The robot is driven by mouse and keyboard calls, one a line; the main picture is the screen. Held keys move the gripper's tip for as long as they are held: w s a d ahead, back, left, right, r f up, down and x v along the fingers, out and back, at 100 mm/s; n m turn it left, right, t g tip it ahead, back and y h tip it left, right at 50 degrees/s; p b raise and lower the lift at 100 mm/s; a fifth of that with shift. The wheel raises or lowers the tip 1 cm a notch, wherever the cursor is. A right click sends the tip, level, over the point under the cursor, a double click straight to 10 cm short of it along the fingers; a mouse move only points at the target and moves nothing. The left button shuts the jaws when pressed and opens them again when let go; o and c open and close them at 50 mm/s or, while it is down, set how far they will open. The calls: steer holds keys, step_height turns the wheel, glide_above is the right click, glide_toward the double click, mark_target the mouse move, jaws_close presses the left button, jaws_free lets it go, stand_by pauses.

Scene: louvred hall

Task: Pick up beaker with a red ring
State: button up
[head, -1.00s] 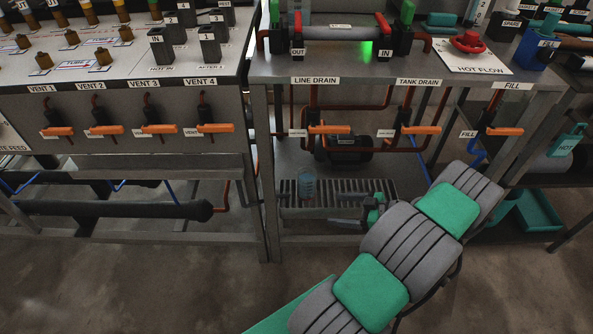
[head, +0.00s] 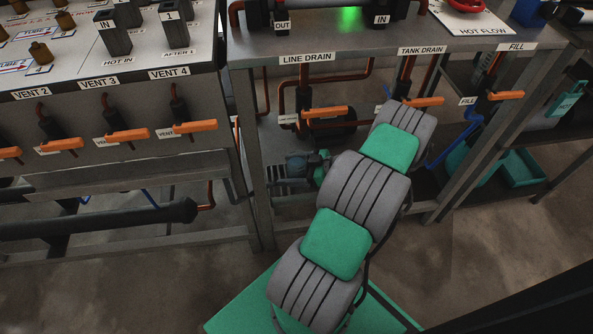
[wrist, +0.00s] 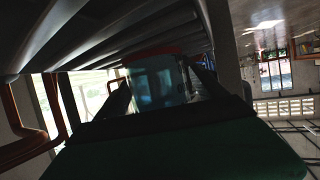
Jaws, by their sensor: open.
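The beaker with a red ring (wrist: 158,84) shows in the wrist view as a clear bluish vessel, with the red band along its upper edge. It stands between the two dark fingers of my gripper (wrist: 162,92), which is open around it. I cannot tell whether either finger touches it. In the head view my gripper (head: 308,167) is low under the bench at the slatted grate, and I cannot make out the beaker clearly there.
The slatted grate (head: 277,187) lies on the lower shelf. A bench leg (head: 245,160) stands to the left. A teal tray (head: 522,168) is at the right, and open floor lies in front.

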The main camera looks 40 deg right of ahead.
steer(key=shift+w+a+f, duration=0.1)
steer(key=shift+w+a, duration=0.05)
steer(key=shift+w, duration=0.1)
steer(key=shift+s, duration=0.1)
jaws_close()
stand_by(0.7)
